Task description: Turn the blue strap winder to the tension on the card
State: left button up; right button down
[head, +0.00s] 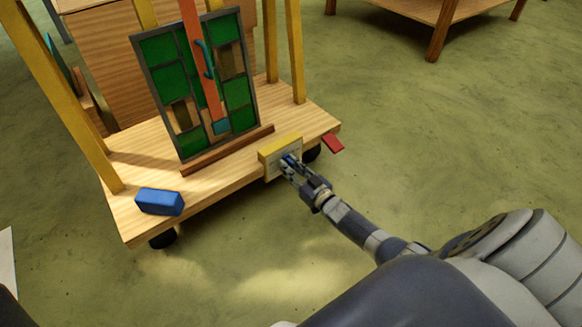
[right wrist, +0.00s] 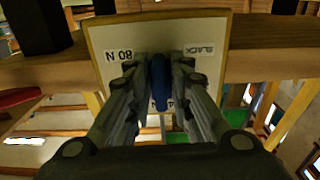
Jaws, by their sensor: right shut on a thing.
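The blue strap winder (head: 290,159) sits on a pale dial plate (head: 270,163) with a yellow top, at the front edge of the wooden cart. My right gripper (head: 288,166) is shut on the winder. In the right wrist view the blue winder (right wrist: 158,80) stands between the fingers. The plate (right wrist: 205,35) carries upside-down labels: "80 N" at left, "SLACK" at right, and a partly hidden one starting with 4 below. The winder's pointer is not clear. An orange strap (head: 200,60) runs down over the green leaded panel (head: 165,85). I cannot make out a tension card. My left gripper is not in view.
The wooden cart (head: 125,225) has yellow posts (head: 60,100) and dark wheels. A blue block (head: 160,201) lies on its left front corner. A red pedal-like piece (head: 333,143) juts out at its right end.

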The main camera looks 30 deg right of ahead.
jog(key=c, duration=1.7)
grip_release()
jog(key=s, duration=0.8)
jog(key=s+d, duration=0.1)
jog(key=s, duration=0.3)
